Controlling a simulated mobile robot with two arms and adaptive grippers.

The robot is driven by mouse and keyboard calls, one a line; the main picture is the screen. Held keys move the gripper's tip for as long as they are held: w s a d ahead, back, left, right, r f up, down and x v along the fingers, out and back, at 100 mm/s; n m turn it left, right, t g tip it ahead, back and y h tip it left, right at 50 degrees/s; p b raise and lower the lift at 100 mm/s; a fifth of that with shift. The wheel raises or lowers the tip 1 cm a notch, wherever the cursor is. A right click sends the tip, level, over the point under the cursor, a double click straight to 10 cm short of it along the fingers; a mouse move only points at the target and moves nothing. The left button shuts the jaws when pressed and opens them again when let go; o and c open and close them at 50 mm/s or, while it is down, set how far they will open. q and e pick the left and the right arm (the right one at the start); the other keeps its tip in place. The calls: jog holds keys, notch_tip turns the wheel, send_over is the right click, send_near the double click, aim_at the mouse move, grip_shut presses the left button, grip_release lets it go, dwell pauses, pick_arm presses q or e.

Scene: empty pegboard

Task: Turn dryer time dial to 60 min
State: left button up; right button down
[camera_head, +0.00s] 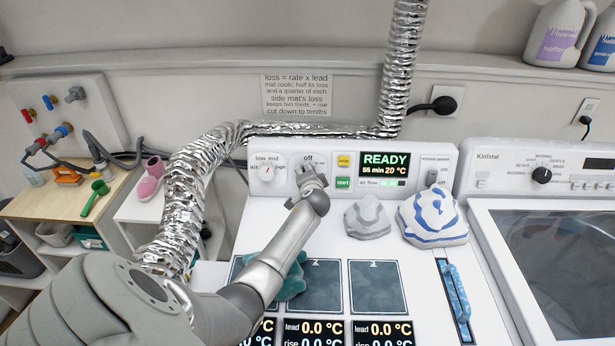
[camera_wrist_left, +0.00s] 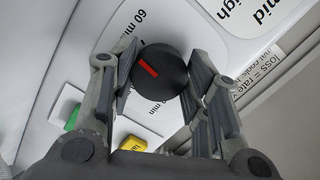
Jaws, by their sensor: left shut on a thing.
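The time dial (camera_wrist_left: 172,82) is a round black knob with a red pointer mark, seen close up in the left wrist view. A "60 min" label (camera_wrist_left: 124,32) is beside it at the upper left, and another "min" label shows below it. My left gripper (camera_head: 309,176) is at the dryer panel, shut on the dial with a finger on either side of it. In the head view the gripper hides the dial. The dryer display (camera_head: 385,164) reads READY, 55 min, 20 °C. My right gripper is not in view.
A grey cloth (camera_head: 367,219) and a striped cloth bundle (camera_head: 434,217) lie on the dryer top. A foil duct (camera_head: 185,190) runs at the left.

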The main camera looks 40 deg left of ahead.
pick_arm(q)
jog(key=shift+m, duration=1.1)
jog(key=o, duration=1)
jog(key=v, duration=1.2)
jog(key=shift+f, duration=0.15)
jog(key=shift+d+f, duration=0.1)
jog(key=shift+f, duration=0.05)
